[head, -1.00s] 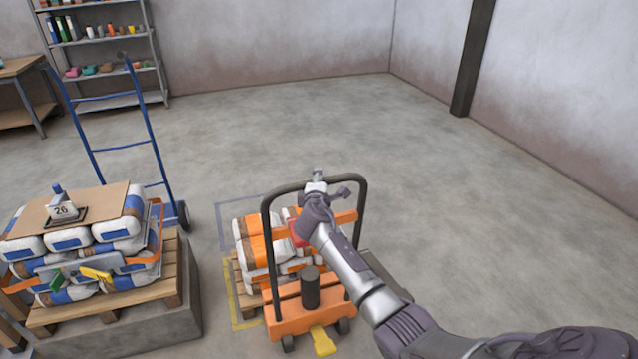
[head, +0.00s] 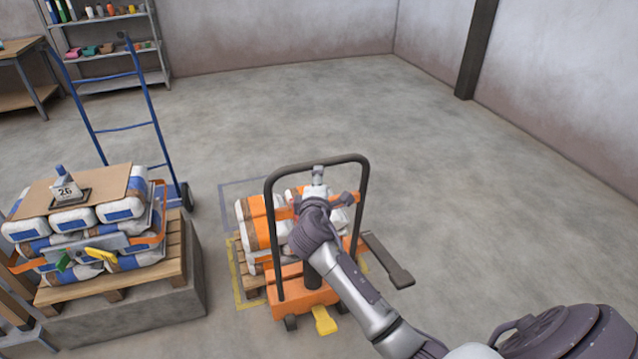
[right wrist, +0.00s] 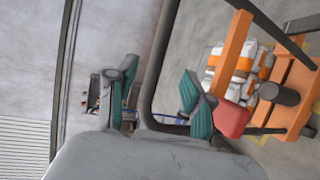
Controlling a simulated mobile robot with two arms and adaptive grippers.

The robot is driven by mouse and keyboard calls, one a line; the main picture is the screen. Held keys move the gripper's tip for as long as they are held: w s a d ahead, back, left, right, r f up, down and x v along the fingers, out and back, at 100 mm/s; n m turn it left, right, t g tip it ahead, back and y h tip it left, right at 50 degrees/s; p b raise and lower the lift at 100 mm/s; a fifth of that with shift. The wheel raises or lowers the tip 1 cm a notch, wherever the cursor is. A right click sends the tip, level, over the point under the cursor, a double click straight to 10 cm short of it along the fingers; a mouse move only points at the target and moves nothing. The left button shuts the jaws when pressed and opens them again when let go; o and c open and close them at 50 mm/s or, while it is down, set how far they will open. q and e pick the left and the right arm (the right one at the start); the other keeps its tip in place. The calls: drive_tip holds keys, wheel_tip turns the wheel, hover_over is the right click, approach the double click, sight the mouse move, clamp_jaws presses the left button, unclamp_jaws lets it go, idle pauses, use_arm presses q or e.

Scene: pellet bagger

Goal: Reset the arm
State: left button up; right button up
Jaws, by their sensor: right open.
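My right arm reaches in from the lower right in the head view. Its gripper (head: 333,186) is open and empty, in front of the black loop handle (head: 366,190) of an orange pallet truck (head: 292,294). In the right wrist view the gripper's teal-padded fingers (right wrist: 160,92) stand apart with nothing between them. A red part (right wrist: 231,118) on the truck's orange crossbar (right wrist: 231,52) shows close beside one finger; I cannot tell whether they touch. My left gripper is not in view.
White-and-orange bags (head: 257,222) lie on a pallet behind the truck's handle. At left, blue-and-white bags (head: 122,208) sit on a wooden pallet (head: 174,262) on a grey block. A blue hand truck (head: 150,115) stands behind. The floor (head: 440,170) at right is clear.

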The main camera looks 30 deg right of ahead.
idle(0.5)
drive_tip(key=s+a+f+m+g+y, duration=0.2)
drive_tip(key=s+a+f+m, duration=0.1)
drive_tip(key=s+f, duration=0.4)
drive_tip(key=s+a+f+m+g+y, duration=0.25)
drive_tip(key=s+f, duration=0.25)
drive_tip(key=s, duration=0.4)
drive_tip(key=s+a+f+m+g+y, duration=0.1)
drive_tip(key=s+a+m+g+y, duration=0.3)
drive_tip(key=s, duration=0.6)
drive_tip(key=s+a+f+g+y, duration=0.1)
drive_tip(key=s+a+f, duration=0.1)
drive_tip(key=s+a, duration=0.7)
wheel_tip(320, 180, down, 26)
drive_tip(key=s+d+g, duration=0.1)
drive_tip(key=s+d, duration=0.1)
drive_tip(key=s, duration=0.1)
drive_tip(key=s+d+f+g, duration=0.1)
drive_tip(key=s+d+f, duration=0.2)
drive_tip(key=s+f, duration=1.3)
drive_tip(key=shift+s, duration=0.2)
